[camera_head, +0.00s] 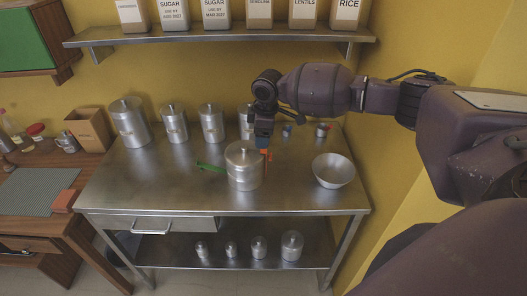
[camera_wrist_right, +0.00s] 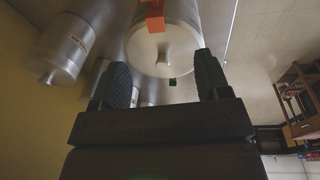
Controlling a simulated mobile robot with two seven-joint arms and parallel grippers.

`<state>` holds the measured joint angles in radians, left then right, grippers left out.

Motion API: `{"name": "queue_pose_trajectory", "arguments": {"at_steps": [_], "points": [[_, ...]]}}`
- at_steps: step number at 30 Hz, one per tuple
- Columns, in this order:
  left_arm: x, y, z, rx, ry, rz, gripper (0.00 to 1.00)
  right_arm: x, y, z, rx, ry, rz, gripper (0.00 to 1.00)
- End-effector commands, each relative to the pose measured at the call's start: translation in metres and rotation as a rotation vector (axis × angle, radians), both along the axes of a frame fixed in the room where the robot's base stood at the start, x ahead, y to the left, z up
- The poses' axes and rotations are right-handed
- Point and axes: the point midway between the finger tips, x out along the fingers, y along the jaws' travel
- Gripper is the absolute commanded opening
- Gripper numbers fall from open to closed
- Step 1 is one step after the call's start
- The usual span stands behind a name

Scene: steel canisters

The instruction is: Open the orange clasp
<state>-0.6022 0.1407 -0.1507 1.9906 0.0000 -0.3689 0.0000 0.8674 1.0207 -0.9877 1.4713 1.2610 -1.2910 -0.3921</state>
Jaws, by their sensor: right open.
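A steel canister (camera_head: 243,175) with a knobbed lid stands on the steel table. The orange clasp (camera_head: 266,155) is on its right side, partly hidden by my gripper in the head view. The clasp also shows in the right wrist view (camera_wrist_right: 154,20), at the top above the lid. A green clasp or lever (camera_head: 209,167) sticks out on the canister's left. My right gripper (camera_head: 263,143) is beside the canister's upper right, close to the orange clasp. In the right wrist view its fingers (camera_wrist_right: 163,72) are apart with nothing held between them. My left gripper is not in view.
A steel bowl (camera_head: 333,171) stands right of the canister. Several lidded canisters (camera_head: 174,125) line the table's back, with small jars (camera_head: 321,130) at the back right. A shelf (camera_head: 220,35) of labelled containers hangs above. The table's front left is clear.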

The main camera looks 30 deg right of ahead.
Motion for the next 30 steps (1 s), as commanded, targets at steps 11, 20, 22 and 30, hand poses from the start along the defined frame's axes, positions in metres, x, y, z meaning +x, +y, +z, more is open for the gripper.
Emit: {"name": "queue_pose_trajectory", "arguments": {"at_steps": [11, 20, 22, 30], "points": [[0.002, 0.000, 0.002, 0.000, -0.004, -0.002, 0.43, -0.010, -0.033, 0.014, -0.030, 0.138, -0.023, 0.69], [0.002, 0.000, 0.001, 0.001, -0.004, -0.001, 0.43, -0.010, -0.032, -0.035, -0.030, 0.135, -0.023, 0.69], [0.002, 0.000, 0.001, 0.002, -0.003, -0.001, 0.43, -0.010, -0.032, -0.047, -0.029, 0.135, -0.024, 0.69], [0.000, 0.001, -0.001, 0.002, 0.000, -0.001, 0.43, -0.010, -0.032, -0.078, -0.029, 0.133, -0.024, 0.69]]}}
